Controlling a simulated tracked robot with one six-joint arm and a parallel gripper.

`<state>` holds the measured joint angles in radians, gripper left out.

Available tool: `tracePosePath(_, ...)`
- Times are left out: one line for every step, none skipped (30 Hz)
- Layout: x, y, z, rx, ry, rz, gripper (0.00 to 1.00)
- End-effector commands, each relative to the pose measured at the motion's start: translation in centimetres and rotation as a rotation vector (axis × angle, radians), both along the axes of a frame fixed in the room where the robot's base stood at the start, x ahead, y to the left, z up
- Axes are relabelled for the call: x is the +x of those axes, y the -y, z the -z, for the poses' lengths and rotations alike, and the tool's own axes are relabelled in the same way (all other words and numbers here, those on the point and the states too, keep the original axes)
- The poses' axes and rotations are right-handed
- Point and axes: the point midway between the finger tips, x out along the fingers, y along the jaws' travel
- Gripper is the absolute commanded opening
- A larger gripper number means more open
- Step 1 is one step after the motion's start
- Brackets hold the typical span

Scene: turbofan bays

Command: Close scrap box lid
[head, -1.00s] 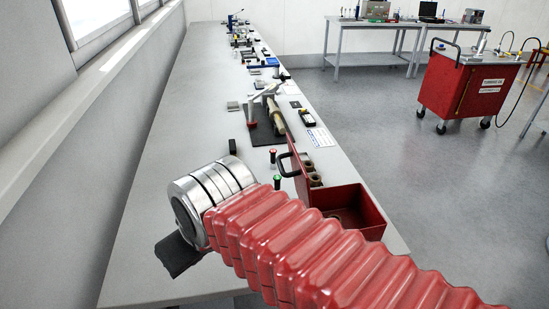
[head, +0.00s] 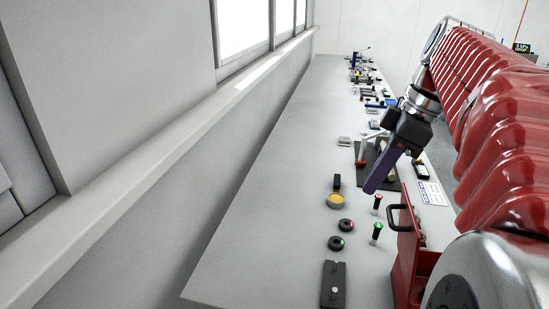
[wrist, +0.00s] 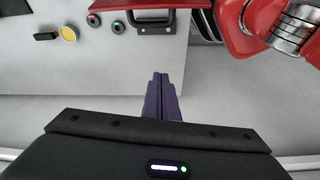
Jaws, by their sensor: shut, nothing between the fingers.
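The red scrap box (head: 427,263) stands on the bench at the lower right of the head view, partly hidden by my arm. Its red lid (head: 406,243) stands open, upright, with a black handle (head: 393,217) on its left face. In the wrist view a red edge of the box or lid (wrist: 150,4) crosses the top, with the handle (wrist: 152,19) just below it. My gripper (head: 371,190) has purple fingers, shut and empty, pointing down and left above the bench. In the wrist view the shut fingers (wrist: 161,77) are below the handle in the picture, apart from it.
The bench's left side (head: 265,215) is clear. A wall and window ledge run along the left.

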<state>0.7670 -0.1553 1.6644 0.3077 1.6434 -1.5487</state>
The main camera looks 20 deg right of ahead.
Motion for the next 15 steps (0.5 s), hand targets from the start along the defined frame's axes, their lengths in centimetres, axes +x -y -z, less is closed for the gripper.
tracePosePath(-0.2,1.4,-0.5,0.009,0.009,-0.03,0.0)
tracePosePath(-0.3,1.9,-0.8,0.016,0.014,-0.053,0.0)
tracePosePath(-0.5,2.5,-1.2,0.02,0.022,-0.079,0.0)
tracePosePath(-0.6,2.9,-1.3,0.024,0.028,-0.096,0.0)
tracePosePath(-0.7,3.2,-1.5,0.025,0.032,-0.11,0.0)
tracePosePath(-0.8,3.5,-1.7,0.029,0.036,-0.125,0.0)
tracePosePath(-0.8,3.7,-1.8,0.03,0.04,-0.134,0.0)
tracePosePath(-0.8,3.8,-1.9,0.03,0.042,-0.141,0.0)
tracePosePath(-0.9,3.9,-1.9,0.032,0.044,-0.145,0.0)
tracePosePath(-0.9,3.9,-1.9,0.032,0.045,-0.147,0.0)
tracePosePath(-0.9,3.9,-1.9,0.032,0.044,-0.148,0.0)
tracePosePath(-0.9,3.8,-1.9,0.032,0.044,-0.148,0.0)
tracePosePath(-0.9,3.8,-1.9,0.032,0.044,-0.148,0.0)
tracePosePath(-0.9,3.8,-1.9,0.031,0.044,-0.148,0.0)
tracePosePath(-0.9,3.8,-1.9,0.031,0.044,-0.148,0.0)
